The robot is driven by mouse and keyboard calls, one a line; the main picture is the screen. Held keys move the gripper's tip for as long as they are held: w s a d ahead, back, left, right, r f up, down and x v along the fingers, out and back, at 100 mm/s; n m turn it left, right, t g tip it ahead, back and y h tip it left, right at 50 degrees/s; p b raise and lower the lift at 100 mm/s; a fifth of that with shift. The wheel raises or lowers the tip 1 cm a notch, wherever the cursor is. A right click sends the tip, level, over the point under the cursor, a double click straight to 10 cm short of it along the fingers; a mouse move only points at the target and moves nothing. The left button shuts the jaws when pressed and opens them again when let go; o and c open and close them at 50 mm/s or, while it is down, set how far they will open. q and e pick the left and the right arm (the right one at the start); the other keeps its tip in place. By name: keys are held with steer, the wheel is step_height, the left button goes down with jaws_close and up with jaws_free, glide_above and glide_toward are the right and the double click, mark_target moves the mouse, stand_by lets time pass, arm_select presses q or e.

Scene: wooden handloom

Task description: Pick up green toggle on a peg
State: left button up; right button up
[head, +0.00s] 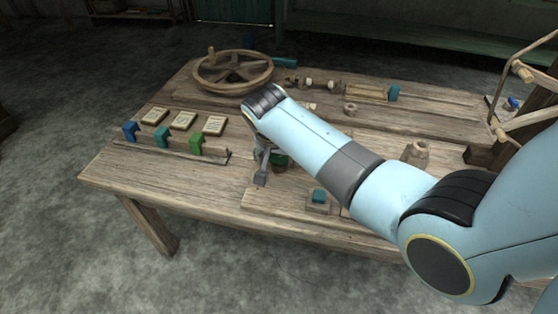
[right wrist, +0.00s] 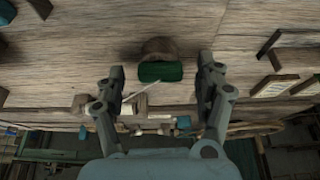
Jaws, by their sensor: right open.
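The green toggle (right wrist: 160,72) shows in the right wrist view in front of a round brown wooden peg (right wrist: 156,47). In the head view the toggle (head: 281,161) is a dark green patch partly hidden behind my right gripper (head: 264,172). My right gripper (right wrist: 161,68) is open, one finger on each side of the toggle in the wrist view, with gaps on both sides. I cannot tell how far above or beyond the fingertips the toggle is. My left gripper is in neither view.
A rail with blue (head: 129,131), teal (head: 160,134) and green (head: 196,143) hooks lies left on the wooden table (head: 110,175). A teal block in a holder (head: 319,198) sits near the front edge.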

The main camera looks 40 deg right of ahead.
steer(key=c, duration=0.9)
steer(key=shift+o, duration=0.2)
steer(key=shift+r, duration=0.1)
